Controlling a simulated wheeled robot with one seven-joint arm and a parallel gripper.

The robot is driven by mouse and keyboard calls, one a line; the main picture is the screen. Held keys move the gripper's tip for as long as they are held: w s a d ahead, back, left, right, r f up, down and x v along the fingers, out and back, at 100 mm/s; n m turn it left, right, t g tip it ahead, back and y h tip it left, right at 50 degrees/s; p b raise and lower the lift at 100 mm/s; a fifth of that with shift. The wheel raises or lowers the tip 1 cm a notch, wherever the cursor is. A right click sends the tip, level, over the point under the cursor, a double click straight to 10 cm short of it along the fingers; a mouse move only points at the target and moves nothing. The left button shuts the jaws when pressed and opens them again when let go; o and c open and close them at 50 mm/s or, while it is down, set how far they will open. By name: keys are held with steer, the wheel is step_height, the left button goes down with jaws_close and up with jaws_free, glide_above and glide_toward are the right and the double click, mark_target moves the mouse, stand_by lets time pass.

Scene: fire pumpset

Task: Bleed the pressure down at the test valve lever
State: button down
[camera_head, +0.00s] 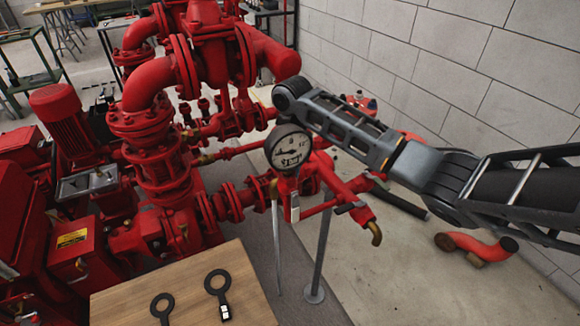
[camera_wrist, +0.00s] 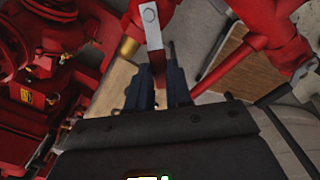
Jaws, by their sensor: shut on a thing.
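The test valve lever (camera_wrist: 151,28) shows in the wrist view as a flat pale-and-red bar with a bolt at its top, on red pipework. Its lower end lies between the dark fingers of my gripper (camera_wrist: 157,80), which are shut on it. A brass fitting (camera_wrist: 128,47) is just left of the lever. In the head view, a round white-faced pressure gauge (camera_head: 289,147) stands in front of the red pipes. My arm comes in from the right and ends beside and above the gauge. My gripper and its hold on the lever cannot be made out there.
Red pumps and pipes (camera_head: 150,150) fill the left and centre. A wooden table (camera_head: 180,280) with two dark ring-shaped tools stands at front left. A red pipe with a brass end (camera_head: 375,235) juts out below my arm. A block wall (camera_head: 460,70) bounds the right.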

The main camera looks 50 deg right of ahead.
steer(key=shift+w+d, duration=0.15)
steer(key=shift+d, duration=0.1)
steer(key=c, duration=1)
jaws_free()
steer(key=shift+w, duration=0.1)
steer(key=shift+r+b, duration=0.5)
steer(key=shift+r, duration=3.45)
